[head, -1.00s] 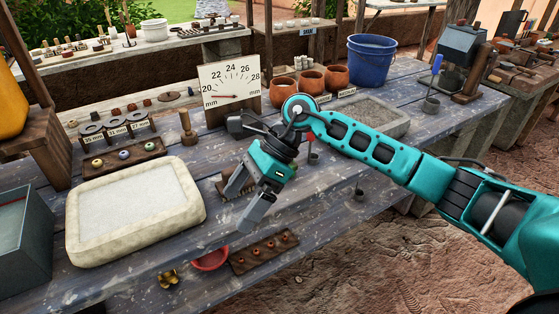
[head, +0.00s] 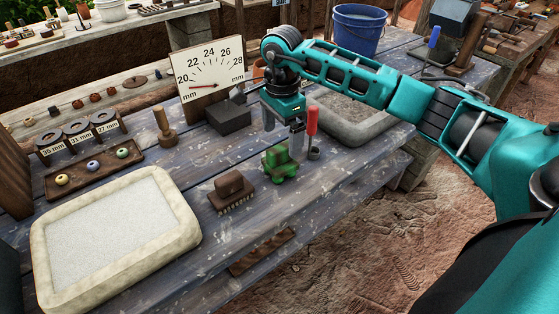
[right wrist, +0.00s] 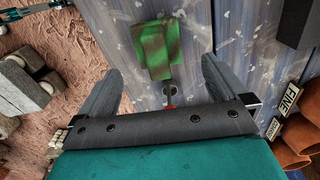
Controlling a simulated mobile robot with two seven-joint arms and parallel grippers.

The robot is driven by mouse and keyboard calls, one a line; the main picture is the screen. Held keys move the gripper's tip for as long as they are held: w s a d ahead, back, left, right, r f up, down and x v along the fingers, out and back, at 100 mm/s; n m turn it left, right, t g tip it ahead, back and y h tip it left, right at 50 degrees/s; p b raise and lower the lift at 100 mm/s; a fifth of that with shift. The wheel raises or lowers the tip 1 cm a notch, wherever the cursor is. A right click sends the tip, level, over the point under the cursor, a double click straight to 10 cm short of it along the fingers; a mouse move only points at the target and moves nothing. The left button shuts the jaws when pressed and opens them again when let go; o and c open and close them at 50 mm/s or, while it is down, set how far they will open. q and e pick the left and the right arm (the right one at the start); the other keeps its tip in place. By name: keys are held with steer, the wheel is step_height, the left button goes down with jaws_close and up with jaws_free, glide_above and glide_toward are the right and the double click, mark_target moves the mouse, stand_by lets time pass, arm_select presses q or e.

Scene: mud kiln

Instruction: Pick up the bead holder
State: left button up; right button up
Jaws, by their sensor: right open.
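No object is plainly marked as the bead holder. A dark wooden tray (head: 70,186) with three coloured beads lies at the left. A narrow wooden strip (head: 262,252) lies at the table's front edge. A mottled green block (head: 281,163) rests on the table; it also shows in the right wrist view (right wrist: 160,50), beyond and between the fingers. A red-handled tool (head: 312,121) stands upright in a small cup, beside my right gripper (head: 284,129). That gripper is open and empty, pointing down behind the green block. My left gripper is out of view.
A sand tray (head: 40,250) fills the left front. A brush (head: 229,191) lies left of the green block. A dark stone block (head: 228,118) and a dial board (head: 211,70) stand behind. A second sand tray (head: 385,135) lies at the right, a blue bucket (head: 358,32) behind it.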

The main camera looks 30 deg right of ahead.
mark_target(280, 147)
steer(key=shift+s+a+f, duration=0.1)
steer(key=shift+a+f, duration=0.05)
steer(key=shift+f, duration=1.4)
steer(key=shift+s+a+f, duration=0.1)
steer(key=shift+a+f, duration=0.05)
steer(key=shift+f, duration=1.4)
steer(key=shift+c, duration=0.3)
steer(key=c, duration=1.2)
steer(key=shift+r, duration=0.1)
step_height(280, 147, up, 20)
steer(key=shift+f+p, duration=0.1)
steer(key=shift+p, duration=0.35)
steer(key=o, duration=0.7)
steer(key=c, duration=0.4)
